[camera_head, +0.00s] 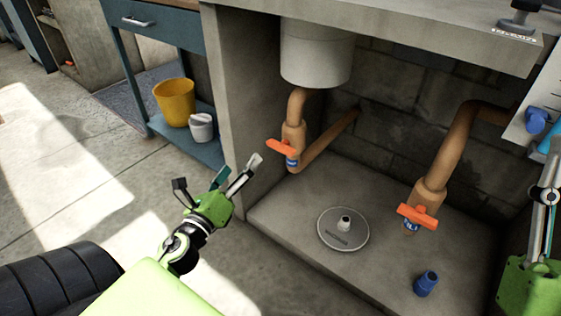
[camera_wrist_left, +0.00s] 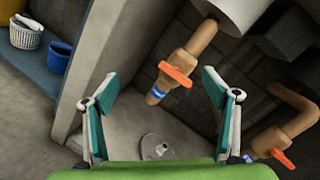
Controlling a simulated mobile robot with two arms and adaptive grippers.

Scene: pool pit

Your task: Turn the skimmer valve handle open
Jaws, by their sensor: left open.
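The orange skimmer valve handle (camera_head: 282,149) sits on a brown pipe with a blue label, below a white canister (camera_head: 316,52). It also shows in the left wrist view (camera_wrist_left: 176,74), slanted across the pipe. I take this valve as the skimmer one; its label is unreadable. A second orange handle (camera_head: 418,216) sits on the right pipe, its label partly readable. My left gripper (camera_head: 219,171) is open and empty, left of and below the skimmer handle, apart from it. In the wrist view the handle lies between and beyond the fingertips. My right gripper (camera_head: 545,195) is cut off at the right edge.
A concrete counter (camera_head: 400,25) overhangs the pit, and a side wall (camera_head: 240,110) stands left of the valve. A round lid (camera_head: 343,229) and a blue fitting (camera_head: 426,284) sit on the pit floor. A yellow bucket (camera_head: 173,101) stands on a blue shelf at left.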

